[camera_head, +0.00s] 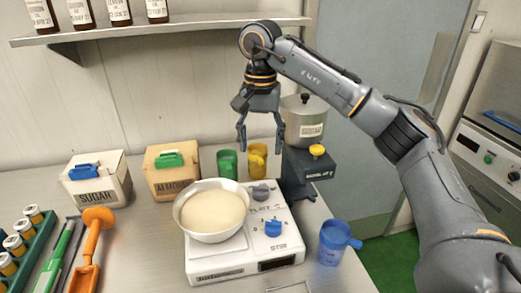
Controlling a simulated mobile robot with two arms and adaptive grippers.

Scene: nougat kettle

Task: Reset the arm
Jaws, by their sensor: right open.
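My right arm comes in from the right and bends down at its wrist. My right gripper (260,143) is open and empty, its fingers pointing down. In the picture it hangs above the white appliance (205,265) and just left of the metal pot (303,124). The white bowl (211,234) with pale cream contents sits on the appliance. My left gripper does not show.
A sugar box (95,197), an almond box (172,181), a green cup (227,163) and a yellow cup (257,161) stand along the back. A blue cup (333,244) stands at the right edge. Orange and green tools (92,240) lie left. A bottle shelf (170,29) is above.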

